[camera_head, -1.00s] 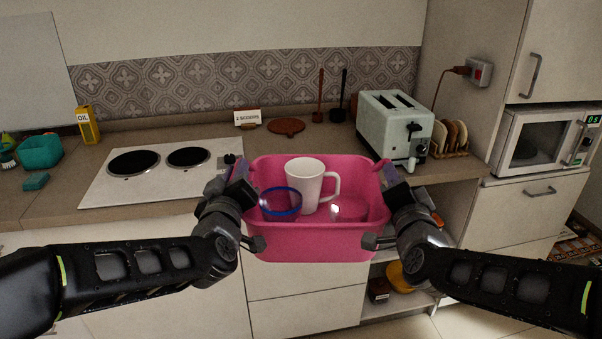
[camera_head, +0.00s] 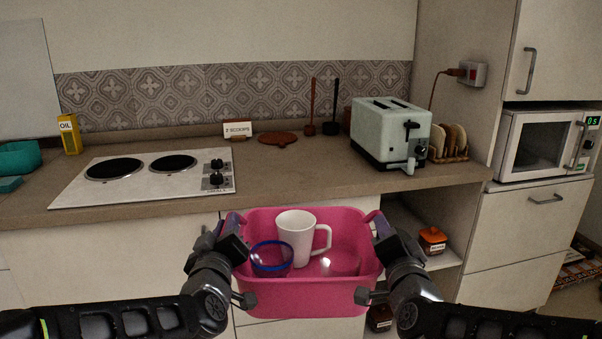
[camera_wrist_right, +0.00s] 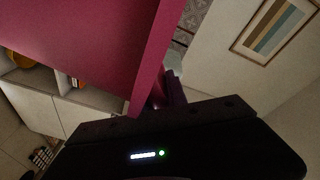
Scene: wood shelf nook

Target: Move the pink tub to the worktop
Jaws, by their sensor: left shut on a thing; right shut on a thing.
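The pink tub (camera_head: 300,300) is in the lower middle of the head view, in front of the worktop (camera_head: 290,178) and below its front edge in the picture. Inside it are a white mug (camera_head: 296,238), a clear bowl with a blue rim (camera_head: 271,262) and another clear vessel (camera_head: 341,264). My left gripper (camera_head: 236,262) is shut on the tub's left side. My right gripper (camera_head: 374,262) is shut on its right side. In the right wrist view the tub's pink wall (camera_wrist_right: 90,35) fills the upper left.
A hob (camera_head: 145,177) lies on the worktop at left, with an oil box (camera_head: 69,136) behind it. A toaster (camera_head: 390,135) and toast rack (camera_head: 448,145) stand at right. The worktop between hob and toaster is mostly clear. Cupboards and an open shelf (camera_head: 440,258) are below.

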